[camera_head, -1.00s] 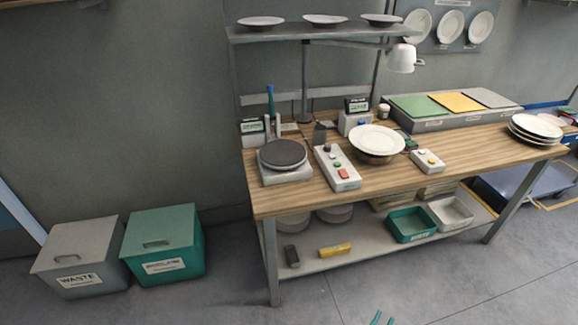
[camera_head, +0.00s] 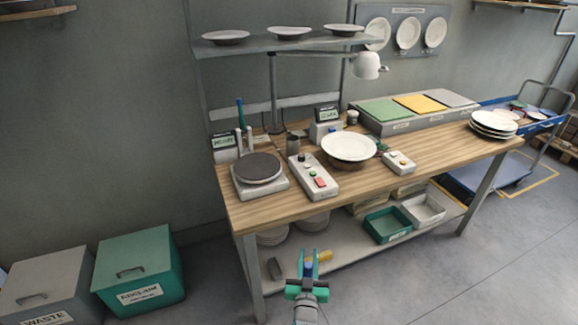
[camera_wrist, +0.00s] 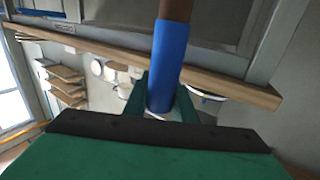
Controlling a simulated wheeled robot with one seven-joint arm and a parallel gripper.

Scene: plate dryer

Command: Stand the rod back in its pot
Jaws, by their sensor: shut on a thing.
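My gripper (camera_head: 308,262) is in front of the workbench, low in the head view, with its green fingers pointing toward the bench. In the wrist view its fingers (camera_wrist: 163,105) are closed around the blue sleeve of a rod (camera_wrist: 165,65). The rod is brown beyond the sleeve and runs out of the top of the picture. In the head view only a small blue bit of it shows between the fingers. A small grey open cup, which looks like the pot (camera_head: 293,144), stands on the bench behind the button box. Its inside is too small to make out.
Bins (camera_head: 138,270) stand at the left.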

